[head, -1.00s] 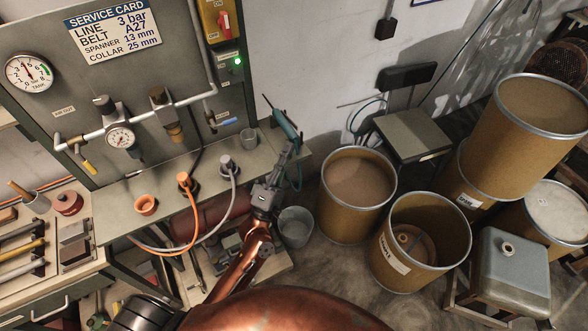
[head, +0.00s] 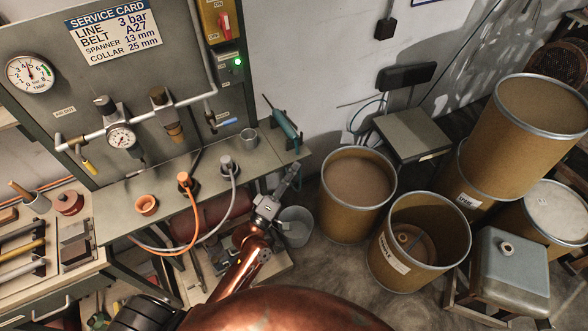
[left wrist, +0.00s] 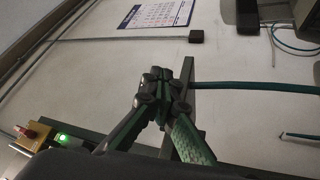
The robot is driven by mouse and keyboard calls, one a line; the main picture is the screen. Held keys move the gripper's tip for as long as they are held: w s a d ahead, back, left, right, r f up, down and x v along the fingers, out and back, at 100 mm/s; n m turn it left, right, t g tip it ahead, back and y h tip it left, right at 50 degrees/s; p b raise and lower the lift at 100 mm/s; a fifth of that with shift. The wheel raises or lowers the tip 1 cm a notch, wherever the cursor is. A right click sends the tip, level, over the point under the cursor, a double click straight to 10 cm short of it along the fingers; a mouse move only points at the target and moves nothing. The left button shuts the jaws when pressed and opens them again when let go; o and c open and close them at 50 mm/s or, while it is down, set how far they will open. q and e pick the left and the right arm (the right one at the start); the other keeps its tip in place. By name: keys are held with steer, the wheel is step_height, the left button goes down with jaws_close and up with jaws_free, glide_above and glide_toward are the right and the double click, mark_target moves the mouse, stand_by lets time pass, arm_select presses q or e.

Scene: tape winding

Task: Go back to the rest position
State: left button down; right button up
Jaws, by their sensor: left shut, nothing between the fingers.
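My left gripper (head: 287,181) shows in the head view, in front of the right end of the bench shelf (head: 235,166), above the floor and close to the grey bucket (head: 295,227). Its fingers point up and to the right, and they are shut with nothing between them. In the left wrist view the same gripper (left wrist: 183,72) has its fingers together, with the white wall and a calendar (left wrist: 157,14) beyond. My copper-coloured left arm (head: 240,262) comes up from the bottom of the head view. My right gripper is not in view.
Orange and grey hoses (head: 195,228) loop below the shelf's front. Several brown drums (head: 355,195) and a stool (head: 413,134) stand to the right. A gauge panel (head: 150,90) rises behind.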

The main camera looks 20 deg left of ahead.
arm_select(q)
steer(key=s+a+f+m+g+y, duration=0.1)
steer(key=s+a+f+m+g, duration=0.1)
steer(key=s+f+m+g, duration=0.6)
steer(key=s+a+f+m+g+y, duration=0.1)
steer(key=s+a+f+g, duration=0.3)
steer(key=f, duration=0.7)
steer(key=s+a+f+m+g+y, duration=0.1)
steer(key=s+a+f+g, duration=0.15)
steer(key=s, duration=0.45)
steer(key=s+a+f+m+g+y, duration=0.1)
steer(key=s+a+f+y, duration=0.15)
steer(key=s, duration=0.45)
steer(key=s+a+f+m+g+y, duration=0.1)
steer(key=s+a+g, duration=0.15)
steer(key=s, duration=0.45)
steer(key=s+f+g, duration=0.1)
steer(key=s+f, duration=0.1)
steer(key=f, duration=1.4)
steer(key=s+f+g, duration=0.1)
steer(key=s+f, duration=0.2)
steer(key=f, duration=1.2)
steer(key=s+f+h, duration=0.1)
steer(key=s+f, duration=1.4)
steer(key=s, duration=0.3)
steer(key=shift+s+d+f+m+g, duration=0.3)
steer(key=shift+s+f+m+g, duration=0.05)
steer(key=shift+s+m+g, duration=0.05)
